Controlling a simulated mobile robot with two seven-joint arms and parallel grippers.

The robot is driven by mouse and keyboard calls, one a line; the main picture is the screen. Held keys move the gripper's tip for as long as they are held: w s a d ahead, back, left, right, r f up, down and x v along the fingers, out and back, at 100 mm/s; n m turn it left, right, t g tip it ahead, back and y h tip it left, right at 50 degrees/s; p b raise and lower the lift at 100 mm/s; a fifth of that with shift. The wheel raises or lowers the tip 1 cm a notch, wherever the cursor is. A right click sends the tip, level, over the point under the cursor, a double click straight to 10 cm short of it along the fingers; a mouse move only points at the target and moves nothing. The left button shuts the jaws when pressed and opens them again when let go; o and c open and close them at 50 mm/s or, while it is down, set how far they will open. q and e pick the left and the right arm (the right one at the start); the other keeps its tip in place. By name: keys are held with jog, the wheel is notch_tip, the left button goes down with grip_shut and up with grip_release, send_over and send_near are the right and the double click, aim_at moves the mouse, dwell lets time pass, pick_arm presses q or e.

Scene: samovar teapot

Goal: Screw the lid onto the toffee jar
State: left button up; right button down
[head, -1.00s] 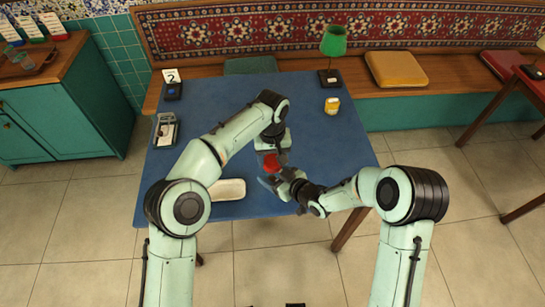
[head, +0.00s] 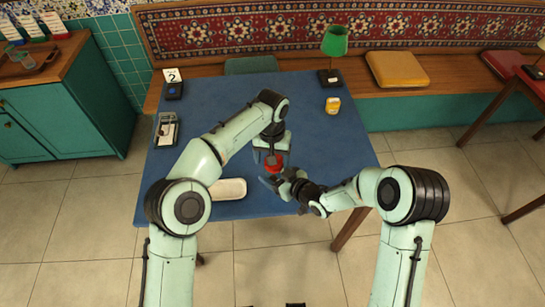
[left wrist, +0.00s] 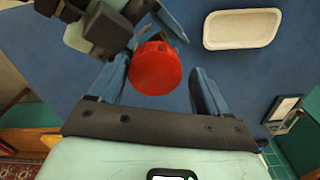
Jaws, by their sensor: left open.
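The round red lid (left wrist: 155,68) lies between the two fingers of my left gripper (left wrist: 162,88) in the left wrist view. The fingers are open, with a clear gap on the right side of the lid. In the head view my left gripper (head: 271,150) is just above the red lid (head: 273,160). The jar is mostly hidden under the lid, so I cannot tell how the lid sits on it. My right gripper (head: 275,182) is low beside the lid, its fingers at the jar's place; its grip is hidden.
A white tray (head: 228,189) lies left of the grippers on the blue table (head: 215,110). A yellow container (head: 333,105) and green lamp (head: 334,45) stand at the right. A number card (head: 171,75) and metal holder (head: 166,130) stand at the left. The table's back middle is clear.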

pick_arm(q)
jog(key=shift+s+d+r, duration=0.1)
jog(key=shift+s+d, duration=0.15)
jog(key=shift+d, duration=0.2)
jog(key=shift+r, duration=0.4)
notch_tip(320, 180, up, 4)
jog(key=shift+w+a+f, duration=0.1)
jog(key=shift+a+f, duration=0.05)
jog(key=shift+f, duration=0.05)
jog(key=shift+a, duration=0.1)
jog(key=shift+c, duration=0.5)
jog(key=shift+r, duration=0.1)
jog(key=shift+a+r+n, duration=0.1)
jog(key=shift+r+n, duration=0.4)
jog(key=shift+n, duration=0.2)
jog(key=shift+w+r+n, duration=0.1)
jog(key=shift+r+n, duration=0.8)
jog(key=shift+r, duration=0.2)
